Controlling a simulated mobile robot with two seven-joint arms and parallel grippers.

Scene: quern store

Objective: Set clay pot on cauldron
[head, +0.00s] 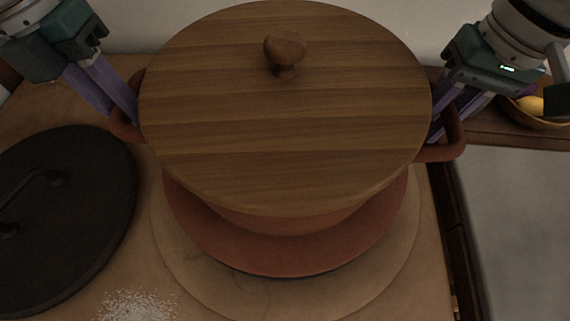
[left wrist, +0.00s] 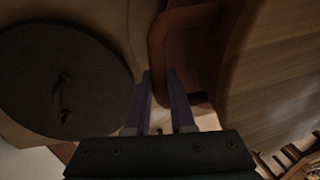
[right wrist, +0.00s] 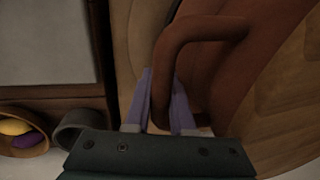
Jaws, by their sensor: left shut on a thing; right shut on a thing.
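The clay pot (head: 275,221) is reddish brown, with a wooden lid (head: 290,120) and a handle on each side. My left gripper (head: 130,112) is shut on its left handle (left wrist: 163,50). My right gripper (head: 438,128) is shut on its right handle (right wrist: 195,30). The pot looks upright. A wider reddish disc (head: 290,258) with a dark lower edge shows under it; I cannot tell whether they touch. No cauldron can be clearly made out. A black round lid (head: 70,235) with a looped handle lies at the left.
A pale round board (head: 395,270) lies beneath the disc on the brown table (head: 428,290). White grains (head: 137,306) are scattered at the front left. A bowl with yellow fruit (head: 530,104) stands at the far right, beyond the table's right edge.

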